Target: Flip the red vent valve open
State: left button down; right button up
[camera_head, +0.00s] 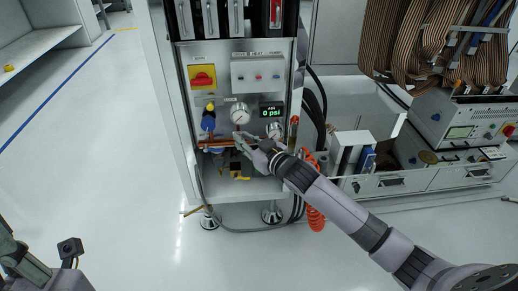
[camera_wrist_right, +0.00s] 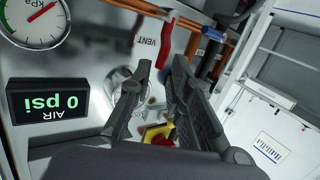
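The red vent valve handle (camera_wrist_right: 167,42) shows beside the VENT label (camera_wrist_right: 148,42) in the right wrist view, lying lengthwise just ahead of my right gripper's fingertips. My right gripper (camera_wrist_right: 162,68) is open, with an empty gap between its two dark fingers; the handle looks apart from them. In the head view my right gripper (camera_head: 238,142) reaches the lower part of the panel from the right and hides most of the valve area. Part of my left arm's end (camera_head: 70,250) shows at the bottom left; its fingertips cannot be made out.
Copper pipes (camera_head: 213,143) run beside the right gripper. Gauges (camera_head: 240,113), an AIR display (camera_head: 272,112) reading 0 psi and a red-and-yellow switch (camera_head: 202,77) are above it. A red coiled hose (camera_head: 315,219) hangs below my right arm. The floor at left is clear.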

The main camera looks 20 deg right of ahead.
jog(key=v, duration=0.8)
jog(key=shift+s, duration=0.2)
